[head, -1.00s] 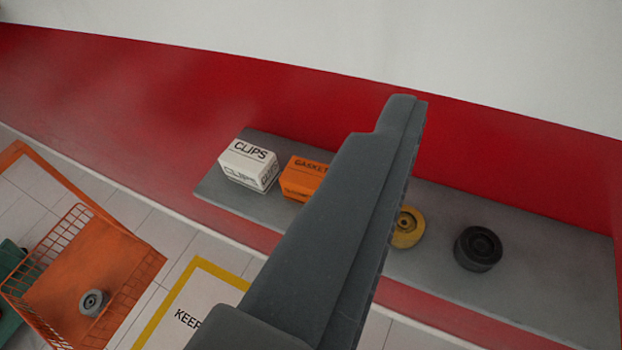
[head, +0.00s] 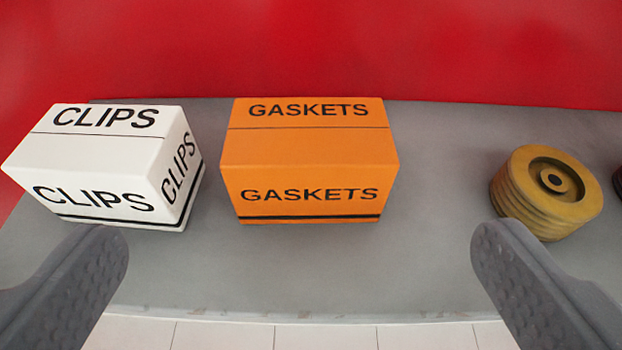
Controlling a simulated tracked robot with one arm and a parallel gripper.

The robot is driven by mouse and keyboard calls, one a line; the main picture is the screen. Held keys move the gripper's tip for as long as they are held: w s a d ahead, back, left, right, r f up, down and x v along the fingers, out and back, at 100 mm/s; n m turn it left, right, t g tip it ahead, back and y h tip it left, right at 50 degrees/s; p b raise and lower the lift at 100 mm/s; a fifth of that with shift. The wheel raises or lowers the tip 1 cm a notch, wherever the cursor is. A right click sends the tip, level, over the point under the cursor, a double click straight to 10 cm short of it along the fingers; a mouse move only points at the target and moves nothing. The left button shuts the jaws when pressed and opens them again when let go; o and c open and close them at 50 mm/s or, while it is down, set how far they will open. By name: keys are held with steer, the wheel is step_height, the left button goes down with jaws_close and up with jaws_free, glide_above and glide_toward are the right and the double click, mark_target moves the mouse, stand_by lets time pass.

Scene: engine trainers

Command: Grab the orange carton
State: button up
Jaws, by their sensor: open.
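The orange carton (head: 308,160), marked GASKETS in black, sits upright on a grey shelf (head: 310,270) in the head view, a little left of the picture's middle. My gripper (head: 300,240) is open and empty. Its two grey fingers show at the lower left and lower right. The carton appears between them in the picture, farther off, with no finger touching it.
A white carton (head: 110,165) marked CLIPS stands just left of the orange one, with a narrow gap between. A yellow grooved pulley (head: 546,193) lies to the right, and a dark round thing (head: 618,184) is cut off at the right edge. A red wall rises behind.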

mark_target(309, 145)
steer(key=p+x, duration=0.1)
steer(key=x, duration=0.7)
steer(key=shift+w+p, duration=0.15)
steer(key=shift+p, duration=0.15)
steer(key=shift+d+f+p+x, duration=0.15)
steer(key=shift+p+x, duration=0.3)
steer(key=shift+x, duration=0.85)
steer(key=shift+d+f+p+x, duration=0.15)
steer(key=shift+p+x, duration=0.3)
steer(key=shift+x, duration=0.85)
steer(key=shift+a, duration=0.1)
steer(key=c, duration=1)
